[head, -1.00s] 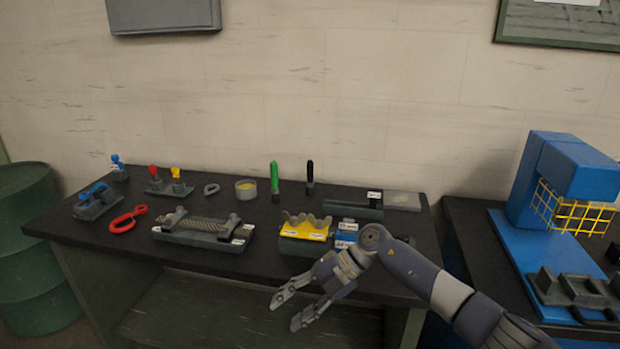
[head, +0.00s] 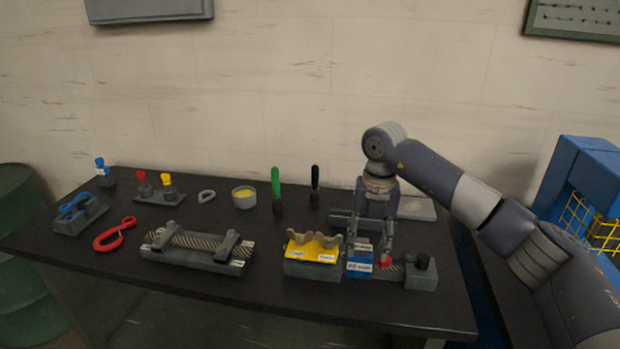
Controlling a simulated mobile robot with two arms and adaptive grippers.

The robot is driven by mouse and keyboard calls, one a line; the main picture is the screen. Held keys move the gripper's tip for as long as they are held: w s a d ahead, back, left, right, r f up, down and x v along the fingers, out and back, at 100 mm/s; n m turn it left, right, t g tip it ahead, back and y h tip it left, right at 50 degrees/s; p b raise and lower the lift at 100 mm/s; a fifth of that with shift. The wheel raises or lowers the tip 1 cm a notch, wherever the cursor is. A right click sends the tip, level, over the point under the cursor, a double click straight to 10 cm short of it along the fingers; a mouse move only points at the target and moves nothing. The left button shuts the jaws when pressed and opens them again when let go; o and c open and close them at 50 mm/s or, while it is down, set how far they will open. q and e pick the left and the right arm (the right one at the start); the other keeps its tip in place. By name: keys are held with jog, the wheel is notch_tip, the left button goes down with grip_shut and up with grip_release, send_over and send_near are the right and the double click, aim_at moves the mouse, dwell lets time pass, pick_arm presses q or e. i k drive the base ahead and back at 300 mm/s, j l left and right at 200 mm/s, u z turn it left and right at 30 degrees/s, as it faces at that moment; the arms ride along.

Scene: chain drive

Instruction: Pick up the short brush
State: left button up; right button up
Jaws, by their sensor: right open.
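Two brushes stand upright near the back of the black table. One has a green handle (head: 276,182). The other has a black handle (head: 315,177) and looks a little shorter, so it appears to be the short brush. My right gripper (head: 369,256) points down, open, over the front right of the table. It is to the right of and nearer than both brushes, by a blue labelled block (head: 359,265). Nothing clearly shows held between its fingers. My left gripper is not in view.
A yellow-topped block (head: 313,249) stands left of my right gripper. A grey fixture (head: 421,275) with a red part stands to its right. A round tin (head: 244,197) stands left of the green brush.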

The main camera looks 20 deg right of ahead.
aim_at(315, 199)
jog(key=i, duration=1.55)
